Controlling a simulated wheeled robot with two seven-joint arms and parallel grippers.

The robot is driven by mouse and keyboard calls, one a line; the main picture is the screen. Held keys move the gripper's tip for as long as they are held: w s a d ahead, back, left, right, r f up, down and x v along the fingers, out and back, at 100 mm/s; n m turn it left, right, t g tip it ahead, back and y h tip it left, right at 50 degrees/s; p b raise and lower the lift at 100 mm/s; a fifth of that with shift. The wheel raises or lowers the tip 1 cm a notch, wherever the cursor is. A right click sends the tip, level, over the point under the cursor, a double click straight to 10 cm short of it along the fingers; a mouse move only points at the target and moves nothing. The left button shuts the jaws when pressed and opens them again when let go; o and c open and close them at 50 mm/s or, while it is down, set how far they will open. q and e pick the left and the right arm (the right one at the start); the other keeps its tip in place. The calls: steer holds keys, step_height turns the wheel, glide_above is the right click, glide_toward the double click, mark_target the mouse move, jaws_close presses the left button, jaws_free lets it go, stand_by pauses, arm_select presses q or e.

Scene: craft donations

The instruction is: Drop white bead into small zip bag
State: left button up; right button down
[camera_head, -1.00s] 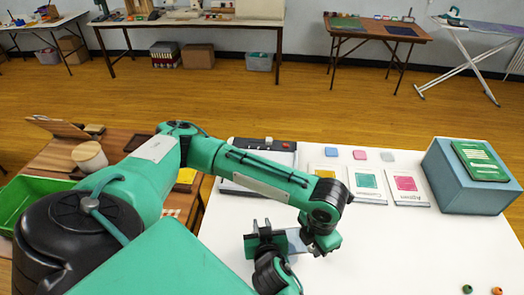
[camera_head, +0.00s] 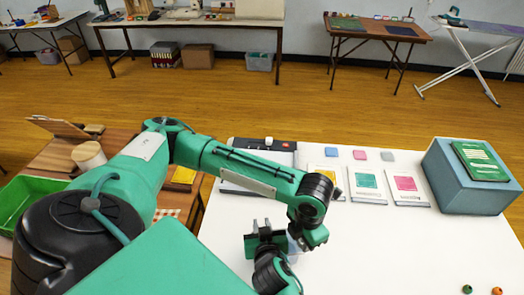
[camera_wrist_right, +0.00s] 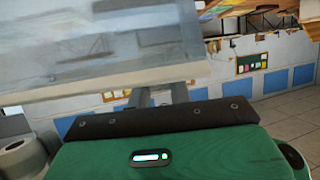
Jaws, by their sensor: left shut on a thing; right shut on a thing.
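My left gripper (camera_head: 300,246) is beside the right gripper in the head view, close to the bag. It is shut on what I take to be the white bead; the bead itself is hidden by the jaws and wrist. My right gripper (camera_head: 268,241) is shut on the small zip bag (camera_head: 292,243), a pale, see-through pouch over the white table. In the right wrist view the bag (camera_wrist_right: 100,60) is a large translucent sheet rising from the jaws. I cannot tell whether its mouth is open or whether the bead is above it.
The white table (camera_head: 370,245) has clear room right of the grippers. Colored cards (camera_head: 367,185), a blue box (camera_head: 470,180) and a black-and-white device (camera_head: 262,150) stand behind. Green and orange beads (camera_head: 497,291) lie at the front right. A green tray (camera_head: 25,200) is at left.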

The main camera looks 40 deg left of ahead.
arm_select(q)
steer(key=shift+s+a, duration=0.15)
steer(key=shift+a, duration=0.7)
steer(key=shift+s+a, duration=0.15)
steer(key=shift+a, duration=0.65)
steer(key=shift+s+a+f, duration=0.1)
steer(key=shift+s+a, duration=0.05)
steer(key=shift+a, duration=0.25)
steer(key=shift+s+a+f, duration=0.1)
steer(key=shift+a, duration=0.3)
jaws_close()
arm_select(e)
steer(key=shift+w+d+f, duration=0.1)
steer(key=shift+w+d, duration=0.1)
arm_select(q)
steer(key=shift+s+f, duration=0.15)
steer(key=shift+f, duration=0.1)
steer(key=shift+s+f, duration=0.2)
steer(key=shift+f, duration=0.3)
steer(key=shift+s+f, duration=0.1)
steer(key=shift+f, duration=0.35)
arm_select(e)
steer(key=shift+w, duration=0.1)
arm_select(q)
steer(key=o, duration=1)
jaws_free()
steer(key=shift+o, duration=0.2)
steer(key=shift+d+r, duration=0.15)
